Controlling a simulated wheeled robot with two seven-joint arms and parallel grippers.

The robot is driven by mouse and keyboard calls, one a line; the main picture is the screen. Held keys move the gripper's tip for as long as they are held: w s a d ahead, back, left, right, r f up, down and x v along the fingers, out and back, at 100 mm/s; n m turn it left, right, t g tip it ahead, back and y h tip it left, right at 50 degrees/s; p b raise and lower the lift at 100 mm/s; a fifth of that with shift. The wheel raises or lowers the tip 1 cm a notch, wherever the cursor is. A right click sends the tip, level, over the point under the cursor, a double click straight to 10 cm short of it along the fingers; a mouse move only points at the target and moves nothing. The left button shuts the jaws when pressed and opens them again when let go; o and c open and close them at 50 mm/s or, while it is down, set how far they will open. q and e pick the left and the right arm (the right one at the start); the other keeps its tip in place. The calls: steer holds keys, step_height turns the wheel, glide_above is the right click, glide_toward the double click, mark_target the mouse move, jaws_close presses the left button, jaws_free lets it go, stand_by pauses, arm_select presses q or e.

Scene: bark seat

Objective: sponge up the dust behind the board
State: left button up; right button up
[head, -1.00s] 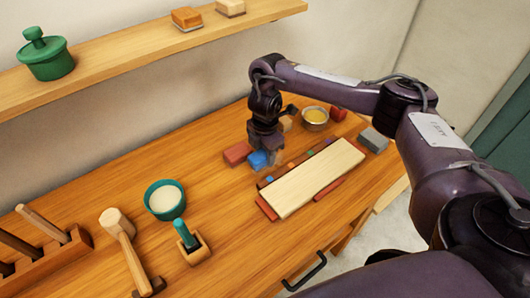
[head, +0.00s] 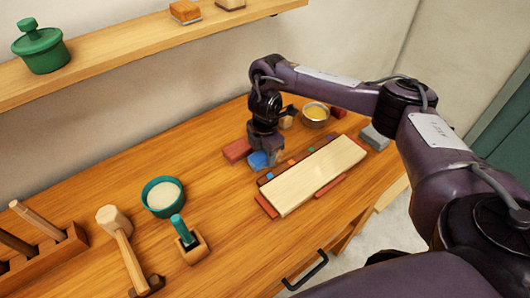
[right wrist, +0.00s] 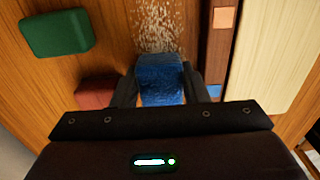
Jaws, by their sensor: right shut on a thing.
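My right gripper (head: 265,148) is shut on a blue sponge (head: 258,160), low over the table behind the board. In the right wrist view the sponge (right wrist: 161,80) sits between the two fingers. Pale speckled dust (right wrist: 160,25) lies on the wood just beyond the sponge, beside a dark strip with coloured squares (right wrist: 220,40). The pale board (head: 315,178) lies on the table to the right of the sponge, and it also shows in the wrist view (right wrist: 268,50). In the head view my gripper and sponge hide the dust. My left gripper is not in view.
A red block (head: 237,150) stands close left of the sponge. A green block (right wrist: 57,33) shows in the wrist view. A metal bowl (head: 315,115) and a grey block (head: 375,138) are farther right. A teal bowl (head: 163,197) and a mallet (head: 120,240) are left.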

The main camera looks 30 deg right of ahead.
mark_target(278, 155)
steer(key=shift+f, duration=0.45)
